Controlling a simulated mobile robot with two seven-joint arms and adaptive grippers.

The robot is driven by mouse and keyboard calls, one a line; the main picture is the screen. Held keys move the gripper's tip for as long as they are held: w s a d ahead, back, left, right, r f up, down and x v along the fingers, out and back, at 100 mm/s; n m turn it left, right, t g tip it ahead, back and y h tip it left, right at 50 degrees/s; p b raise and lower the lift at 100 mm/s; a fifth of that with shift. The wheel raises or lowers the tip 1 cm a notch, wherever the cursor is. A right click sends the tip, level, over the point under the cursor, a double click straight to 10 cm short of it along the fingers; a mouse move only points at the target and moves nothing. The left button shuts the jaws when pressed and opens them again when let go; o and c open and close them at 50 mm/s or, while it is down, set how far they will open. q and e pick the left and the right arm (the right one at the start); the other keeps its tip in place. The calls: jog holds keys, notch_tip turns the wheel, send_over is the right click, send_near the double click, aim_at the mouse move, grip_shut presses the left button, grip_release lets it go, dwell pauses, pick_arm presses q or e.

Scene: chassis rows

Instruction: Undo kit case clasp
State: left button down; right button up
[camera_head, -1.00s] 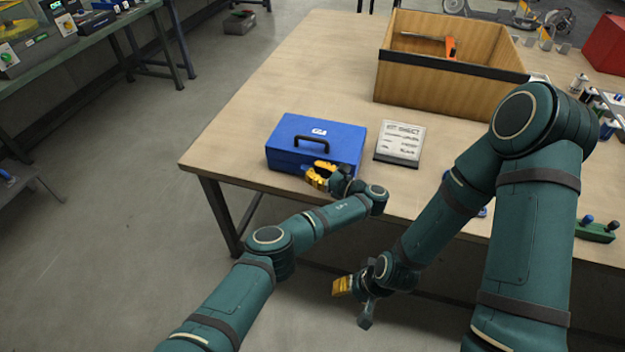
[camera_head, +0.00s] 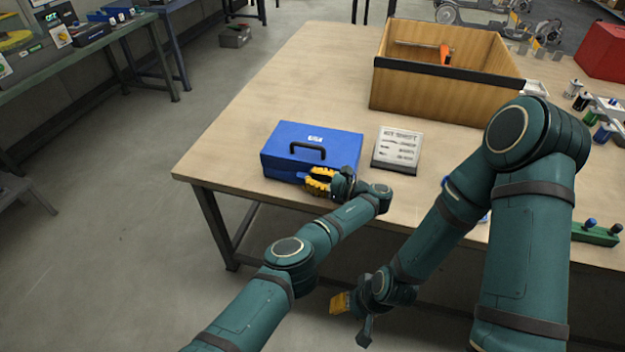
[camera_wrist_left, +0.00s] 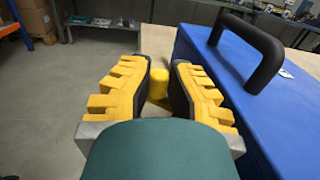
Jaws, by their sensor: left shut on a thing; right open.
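The blue kit case (camera_head: 312,146) lies on the wooden table near its front left corner, lid down, with a black handle (camera_head: 307,151) on top. My left gripper (camera_head: 318,181) is at the front face of the case. In the left wrist view its yellow-padded fingers (camera_wrist_left: 158,92) are shut on a small yellow piece (camera_wrist_left: 158,80), which looks like the clasp. The case (camera_wrist_left: 232,85) and its handle (camera_wrist_left: 247,48) are to the right there. The pads hide part of the clasp. My right gripper (camera_head: 353,318) hangs low in front of the table, open and empty.
A white sign card (camera_head: 398,147) stands right of the case. A large wooden box (camera_head: 440,95) with an orange-handled tool is behind it. A green block with knobs (camera_head: 597,234) lies at the right edge. The table (camera_head: 250,95) is clear behind the case.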

pick_arm(q)
jog(key=shift+r, duration=0.2)
dwell(0.6)
jog(key=c, duration=0.8)
grip_release()
jog(key=shift+f, duration=0.1)
jog(key=shift+c, duration=0.2)
